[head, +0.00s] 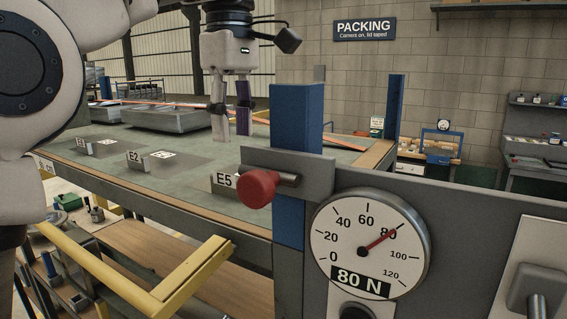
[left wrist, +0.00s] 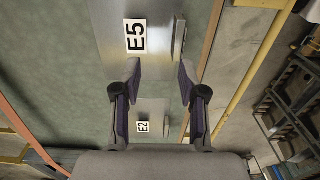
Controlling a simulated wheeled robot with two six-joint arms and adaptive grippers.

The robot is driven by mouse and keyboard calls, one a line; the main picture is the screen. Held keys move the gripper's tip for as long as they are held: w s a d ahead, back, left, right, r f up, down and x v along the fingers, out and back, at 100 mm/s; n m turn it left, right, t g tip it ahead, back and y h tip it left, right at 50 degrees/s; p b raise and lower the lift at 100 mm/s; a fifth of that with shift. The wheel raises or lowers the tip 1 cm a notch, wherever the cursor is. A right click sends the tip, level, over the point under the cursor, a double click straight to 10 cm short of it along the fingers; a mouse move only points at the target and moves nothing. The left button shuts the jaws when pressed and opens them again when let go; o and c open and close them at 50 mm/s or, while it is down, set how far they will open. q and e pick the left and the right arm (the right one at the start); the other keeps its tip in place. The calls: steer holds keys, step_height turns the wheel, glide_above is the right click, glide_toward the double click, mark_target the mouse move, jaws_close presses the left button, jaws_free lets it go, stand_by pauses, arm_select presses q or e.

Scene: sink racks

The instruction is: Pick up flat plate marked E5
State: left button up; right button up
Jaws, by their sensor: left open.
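The flat grey plate marked E5 (left wrist: 160,52) lies on the green-topped table. In the left wrist view it fills the upper middle, with a white E5 label and a raised bar at its right side. In the head view its E5 label (head: 222,181) shows, while a blue post and a red knob hide much of the plate. My left gripper (head: 231,138) points down above the table, open and empty. In the left wrist view its spread fingertips (left wrist: 158,72) appear near the lower end of the E5 plate. My right gripper is not in view.
The plate marked E2 (head: 160,158) and another marked plate (head: 100,147) lie to the left. Grey trays (head: 165,117) stand farther back. The blue post (head: 297,150), red knob (head: 258,188) and dial gauge (head: 367,243) stand in front. A yellow rail (head: 150,285) runs below the table.

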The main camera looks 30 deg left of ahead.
mark_target(225, 168)
arm_select(q)
steer(key=shift+w+f, duration=0.25)
steer(key=shift+f, duration=0.15)
steer(key=s+f, duration=0.2)
steer(key=s, duration=0.1)
steer(key=s+f, duration=0.1)
steer(key=s, duration=0.1)
steer(key=shift+s+d, duration=0.1)
steer(key=shift+d, duration=0.05)
steer(key=w+f, duration=0.2)
steer(key=f, duration=0.1)
steer(key=shift+w+d+f, duration=0.1)
steer(key=shift+w, duration=0.3)
steer(key=shift+s, duration=0.45)
jaws_close()
steer(key=shift+s+r, duration=0.15)
steer(key=shift+r, duration=0.1)
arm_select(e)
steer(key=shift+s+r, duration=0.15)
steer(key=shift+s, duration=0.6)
